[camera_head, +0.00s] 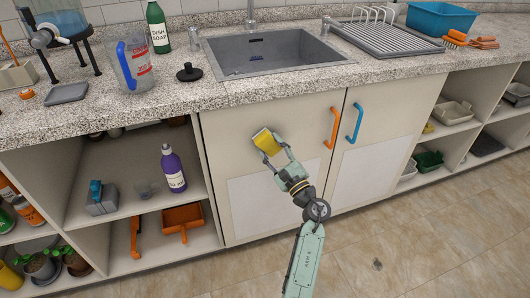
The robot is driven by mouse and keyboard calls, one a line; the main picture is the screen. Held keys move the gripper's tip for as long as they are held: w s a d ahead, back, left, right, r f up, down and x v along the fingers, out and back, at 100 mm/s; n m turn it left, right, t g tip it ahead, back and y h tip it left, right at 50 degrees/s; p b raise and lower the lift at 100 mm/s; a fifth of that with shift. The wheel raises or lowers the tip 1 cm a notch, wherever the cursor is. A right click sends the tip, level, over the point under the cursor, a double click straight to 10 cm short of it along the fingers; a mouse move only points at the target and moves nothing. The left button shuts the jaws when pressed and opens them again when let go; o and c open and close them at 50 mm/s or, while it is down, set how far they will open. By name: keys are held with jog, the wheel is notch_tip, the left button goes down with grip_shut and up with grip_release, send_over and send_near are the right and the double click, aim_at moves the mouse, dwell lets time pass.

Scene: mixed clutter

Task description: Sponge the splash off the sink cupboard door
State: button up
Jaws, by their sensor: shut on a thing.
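My gripper (278,151) is shut on a yellow sponge (266,141). It holds the sponge at the upper part of the left sink cupboard door (227,153). The sponge looks close against the door, but I cannot tell if it touches. This door is cream with a paler lower panel and an orange handle (333,128). The right cupboard door (380,130) has a blue handle (354,123). I see no clear splash on either door; the sponge and my gripper hide part of the left one.
Open shelves left of the doors hold a purple bottle (173,169) and an orange dustpan (183,219). More open shelves are on the right. The granite counter (190,95) overhangs above, with a sink (270,54), jug (133,67) and drying rack (385,38). The floor in front is clear.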

aim_at(262, 150)
jog(key=shift+w+d+f+b, duration=0.1)
jog(key=shift+w+d+b, duration=0.15)
jog(key=shift+d+b, duration=0.25)
jog(key=shift+w+d+r+b, duration=0.1)
jog(key=shift+w+d+b, duration=0.2)
jog(key=shift+d, duration=0.4)
jog(key=shift+w+d+f+b, duration=0.1)
jog(key=shift+w+d+b, duration=0.05)
jog(key=shift+d+b, duration=0.4)
jog(key=shift+w+d+b, duration=0.1)
jog(key=shift+d+b, duration=0.2)
jog(key=shift+d, duration=0.15)
jog(key=shift+s+a, duration=0.4)
jog(key=shift+a, duration=0.85)
jog(key=shift+s+a, duration=0.45)
jog(key=shift+a, duration=0.75)
jog(key=shift+s+a, duration=0.4)
jog(key=shift+a, duration=0.85)
jog(key=s+d, duration=0.2)
jog(key=s, duration=0.3)
jog(key=shift+s+b, duration=0.35)
